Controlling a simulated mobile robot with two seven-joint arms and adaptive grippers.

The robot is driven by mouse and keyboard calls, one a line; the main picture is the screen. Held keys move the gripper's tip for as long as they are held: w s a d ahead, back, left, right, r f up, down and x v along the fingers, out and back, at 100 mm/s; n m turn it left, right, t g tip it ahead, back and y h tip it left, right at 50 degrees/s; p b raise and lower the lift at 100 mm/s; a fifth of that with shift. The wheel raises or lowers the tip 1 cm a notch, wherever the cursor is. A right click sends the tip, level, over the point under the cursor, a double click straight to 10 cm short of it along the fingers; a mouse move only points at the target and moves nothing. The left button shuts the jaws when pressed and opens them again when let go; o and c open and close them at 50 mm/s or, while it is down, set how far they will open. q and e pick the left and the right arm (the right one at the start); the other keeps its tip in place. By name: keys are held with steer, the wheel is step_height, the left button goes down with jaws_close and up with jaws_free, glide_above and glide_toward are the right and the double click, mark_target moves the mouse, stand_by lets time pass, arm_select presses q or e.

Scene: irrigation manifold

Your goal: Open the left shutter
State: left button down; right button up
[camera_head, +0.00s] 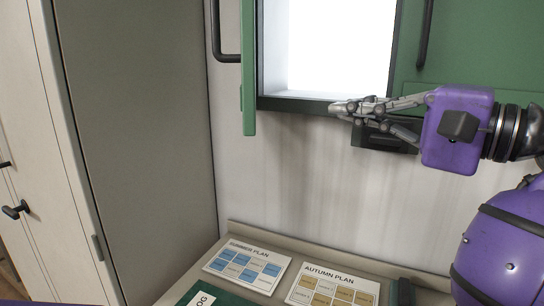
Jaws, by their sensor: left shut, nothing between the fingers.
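The left shutter (248,75) is green and stands swung out from the window's left side, seen nearly edge-on. Its dark bar handle (217,35) points left. The left half of the window opening (330,45) is uncovered and bright white. The green right shutter (480,50) covers the right part, with a dark vertical handle (426,35).
A black box (385,138) sits on the wall behind my gripper. Below are a counter with a summer plan card (247,265), an autumn plan card (333,290) and a green book (205,296). A tall grey cabinet panel (140,130) stands at left.

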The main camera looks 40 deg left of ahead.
arm_select(q)
step_height(320, 180, down, 5)
steer(key=w+d+b, duration=0.1)
steer(key=d+b, duration=0.1)
steer(key=s+a+p, duration=0.2)
steer(key=a+p, duration=0.1)
steer(key=a, duration=1)
steer(key=shift+a+m+p, duration=0.3)
steer(key=shift+a+p, duration=0.05)
steer(key=shift+p, duration=0.05)
arm_select(e)
steer(key=shift+w+d+r, duration=0.5)
steer(key=shift+w+d, duration=0.15)
steer(key=shift+w, duration=0.15)
steer(key=shift+t, duration=0.3)
